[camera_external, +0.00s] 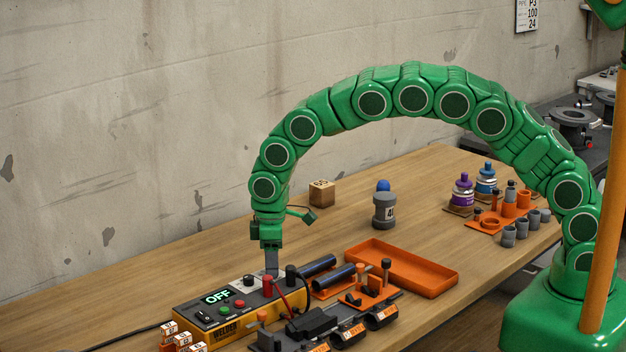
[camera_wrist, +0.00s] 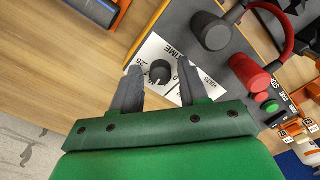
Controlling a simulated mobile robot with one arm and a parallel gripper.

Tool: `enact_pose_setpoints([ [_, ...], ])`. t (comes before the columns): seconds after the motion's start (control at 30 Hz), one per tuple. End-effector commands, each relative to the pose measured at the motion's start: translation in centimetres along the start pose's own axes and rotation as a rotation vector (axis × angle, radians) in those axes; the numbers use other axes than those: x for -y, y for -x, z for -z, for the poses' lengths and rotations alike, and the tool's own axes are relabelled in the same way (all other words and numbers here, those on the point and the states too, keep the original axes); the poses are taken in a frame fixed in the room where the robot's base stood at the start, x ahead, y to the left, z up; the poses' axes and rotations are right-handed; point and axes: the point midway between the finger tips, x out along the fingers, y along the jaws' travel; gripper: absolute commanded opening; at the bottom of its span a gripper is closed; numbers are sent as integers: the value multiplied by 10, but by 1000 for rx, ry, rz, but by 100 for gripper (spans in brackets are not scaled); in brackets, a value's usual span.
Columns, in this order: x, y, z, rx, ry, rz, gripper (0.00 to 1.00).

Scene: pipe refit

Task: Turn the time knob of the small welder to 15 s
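The small welder (camera_external: 232,314) is a yellow box with a dark top, standing near the table's front edge. Its green display (camera_external: 216,297) reads OFF. The black time knob (camera_wrist: 160,72) sits on a white plate (camera_wrist: 154,50) marked TIME, with a 25 legible beside it. A small pale mark shows on the knob; which value it points to is too small to tell. My gripper (camera_wrist: 160,66) is open over the panel, pointing down, with one finger on each side of the knob and visible gaps to both. The gripper (camera_external: 271,262) also shows in the external view, above the welder.
Black and red terminals (camera_wrist: 250,74) with a cable rise close to the knob. Green and red buttons (camera_external: 232,306) sit on the panel. Dark pipes (camera_external: 330,273), an orange tray (camera_external: 415,272) and pipe clamps (camera_external: 350,333) lie to the right. The table behind the welder is mostly clear.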

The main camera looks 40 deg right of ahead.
Motion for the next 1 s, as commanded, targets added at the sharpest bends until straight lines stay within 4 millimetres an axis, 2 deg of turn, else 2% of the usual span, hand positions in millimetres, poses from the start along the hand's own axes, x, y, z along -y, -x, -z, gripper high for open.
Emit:
enact_pose_setpoints([
  [0.47, 0, 5, 0, -1, 0, 0, 52],
  [0.67, 0, 26, 0, 0, 0, 0, 52],
  [1.0, 0, 73, 0, 0, 0, 0, 52],
])
